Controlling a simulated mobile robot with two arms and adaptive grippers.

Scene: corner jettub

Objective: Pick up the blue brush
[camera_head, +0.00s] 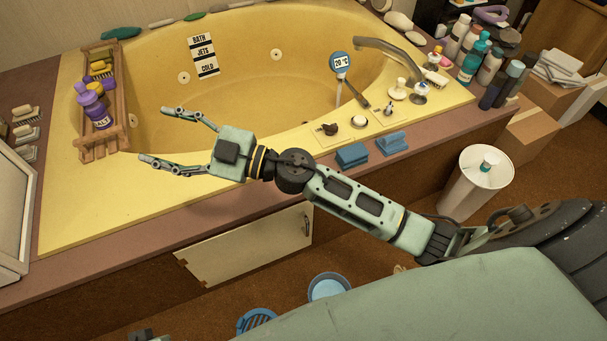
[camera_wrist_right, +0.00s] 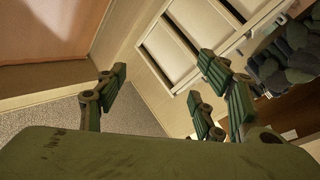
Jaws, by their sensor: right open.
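Two small blue items lie on the brown tub ledge below the tap. The right one, with a raised grip-like top, looks like the blue brush (camera_head: 392,143); the left one is a blockier blue item (camera_head: 352,155), perhaps a sponge or another brush. My right gripper (camera_head: 154,134) is open and empty over the left part of the yellow tub rim, well left of both blue items. Its spread fingers also show in the right wrist view (camera_wrist_right: 160,90), with neither blue item between them.
A wooden rack (camera_head: 122,120) with purple bottles lies across the tub's left side. The tap (camera_head: 390,50) and knobs stand behind the blue items. Several bottles (camera_head: 475,55) crowd the right corner. A white bin (camera_head: 475,185) and blue bucket (camera_head: 328,288) stand on the floor.

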